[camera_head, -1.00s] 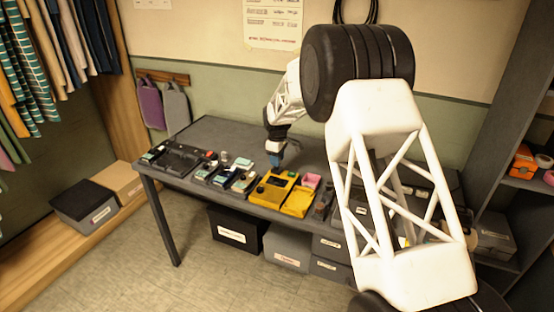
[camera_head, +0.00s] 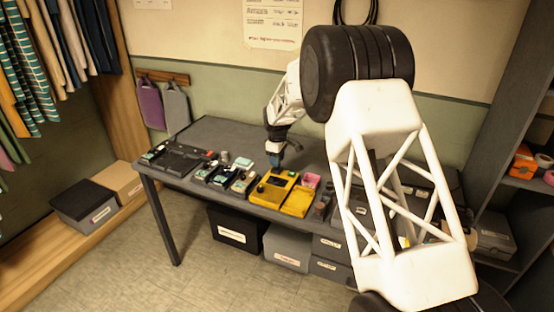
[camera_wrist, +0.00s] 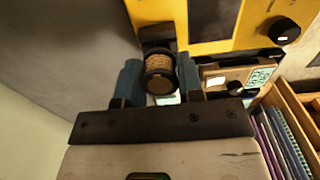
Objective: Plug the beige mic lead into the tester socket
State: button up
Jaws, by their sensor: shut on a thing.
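The yellow tester (camera_head: 272,188) lies on the grey table, and its yellow edge with a dark knob fills the top of the wrist view (camera_wrist: 246,20). My gripper (camera_head: 275,161) is over the table just behind the tester. In the wrist view its two blue fingers (camera_wrist: 160,80) are shut on the beige mic lead's plug (camera_wrist: 160,66), a ribbed beige barrel with dark rings. The plug's far end lies by a dark fitting (camera_wrist: 157,33) at the tester's edge, likely the socket. I cannot tell whether the plug is in it. The lead's cable is not clear.
A yellow tray (camera_head: 297,203) and a pink box (camera_head: 311,181) are right of the tester. Several small devices (camera_head: 222,177) stand to its left. A beige device with a pale screen (camera_wrist: 235,76) is close right of my fingers. The back left of the table (camera_head: 220,133) is clear.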

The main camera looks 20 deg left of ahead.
jog(key=shift+f, duration=0.9)
dwell(0.8)
jog(key=o, duration=1)
jog(key=shift+r, duration=3.9)
jog(key=shift+d+r, duration=0.1)
